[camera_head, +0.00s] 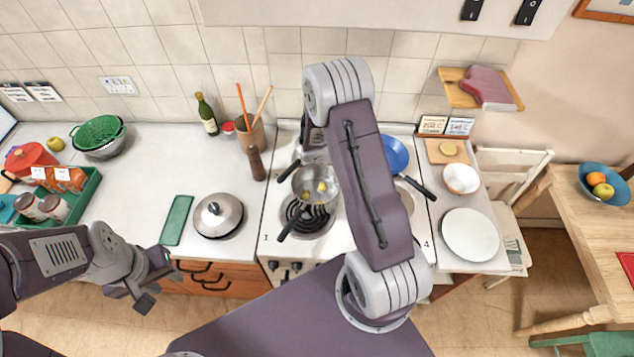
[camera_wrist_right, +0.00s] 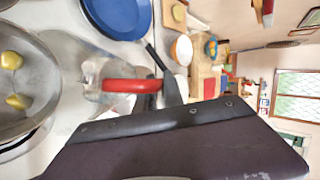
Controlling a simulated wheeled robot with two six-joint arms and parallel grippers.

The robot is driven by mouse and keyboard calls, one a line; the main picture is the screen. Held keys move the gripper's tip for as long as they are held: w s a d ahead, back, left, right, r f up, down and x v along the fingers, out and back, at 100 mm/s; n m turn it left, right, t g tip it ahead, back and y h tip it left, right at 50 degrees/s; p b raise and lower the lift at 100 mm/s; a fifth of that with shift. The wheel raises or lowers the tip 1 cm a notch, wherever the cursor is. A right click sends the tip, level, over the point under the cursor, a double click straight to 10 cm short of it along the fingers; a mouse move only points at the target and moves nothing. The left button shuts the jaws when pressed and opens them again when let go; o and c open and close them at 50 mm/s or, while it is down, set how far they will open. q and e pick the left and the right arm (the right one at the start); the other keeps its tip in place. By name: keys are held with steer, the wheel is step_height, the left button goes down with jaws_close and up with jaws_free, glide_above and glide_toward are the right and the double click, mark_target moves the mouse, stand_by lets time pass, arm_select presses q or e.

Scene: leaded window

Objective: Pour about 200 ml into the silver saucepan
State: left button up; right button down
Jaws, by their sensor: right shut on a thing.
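The silver saucepan (camera_head: 326,198) sits on the stove and has yellow pieces in it. Its rim and the yellow pieces also show at the left of the right wrist view (camera_wrist_right: 38,112). My right gripper (camera_wrist_right: 165,92) is shut on the red handle of a clear jug (camera_wrist_right: 93,76), which is beside the saucepan. The jug's tilt and its contents cannot be made out. In the head view my right arm hides most of the right gripper. My left gripper (camera_head: 155,281) is open and empty in front of the counter's edge.
A blue pan (camera_head: 394,154) is at the stove's back right. A lidded pan (camera_head: 218,215) and a green board (camera_head: 176,220) lie on the left counter. A utensil pot (camera_head: 252,137) and bottle (camera_head: 206,115) stand behind. A white plate (camera_head: 470,235) is at right.

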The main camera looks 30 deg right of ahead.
steer(key=shift+s+d+f+y+p, duration=0.2)
steer(key=shift+d+y+p, duration=0.1)
steer(key=shift+y+p, duration=0.1)
steer(key=shift+s+d+f+m+t+y, duration=0.1)
steer(key=shift+d+f+m+t+y, duration=0.05)
steer(key=shift+f+m+t+y, duration=0.2)
arm_select(q)
steer(key=shift+a+f, duration=0.1)
steer(key=shift+f, duration=0.05)
steer(key=shift+w, duration=0.1)
steer(key=shift+f, duration=0.1)
arm_select(e)
steer(key=shift+d, duration=0.1)
stand_by(0.9)
